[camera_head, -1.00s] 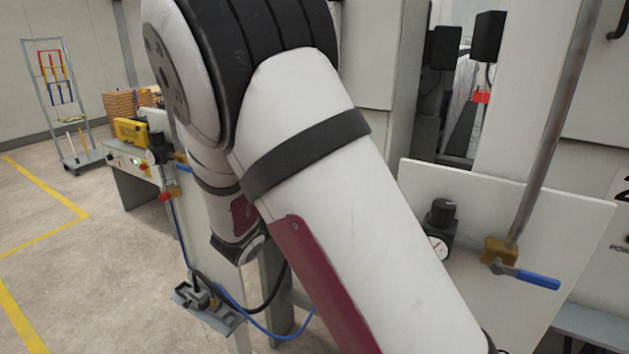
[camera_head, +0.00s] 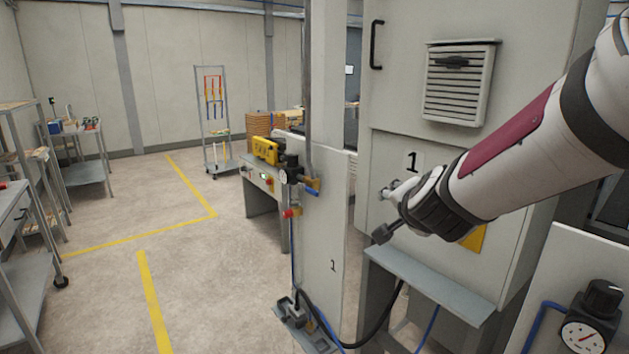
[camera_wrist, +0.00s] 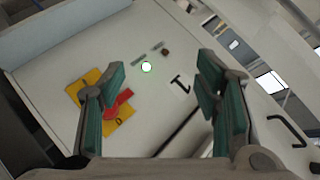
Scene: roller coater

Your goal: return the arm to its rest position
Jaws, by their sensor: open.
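My arm (camera_head: 545,145) reaches in from the right edge of the head view, extended leftward and slightly down in front of a grey cabinet. My gripper (camera_wrist: 161,72) is open and empty in the wrist view, its green-padded fingers wide apart. In the wrist view it faces the cabinet's pale panel. A red rotary handle on a yellow plate (camera_wrist: 87,86) shows beside and partly behind the left finger. I see no contact between the fingers and these controls. The arm covers most of the yellow plate (camera_head: 478,238) in the head view.
The cabinet (camera_head: 400,70) has a louvred vent (camera_head: 460,85) above my arm and a ledge (camera_head: 430,285) below. A panel with a pressure gauge (camera_head: 583,338) stands lower right. A post and valve panel (camera_head: 320,240) stand left of the arm. Open floor (camera_head: 205,265) lies further left.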

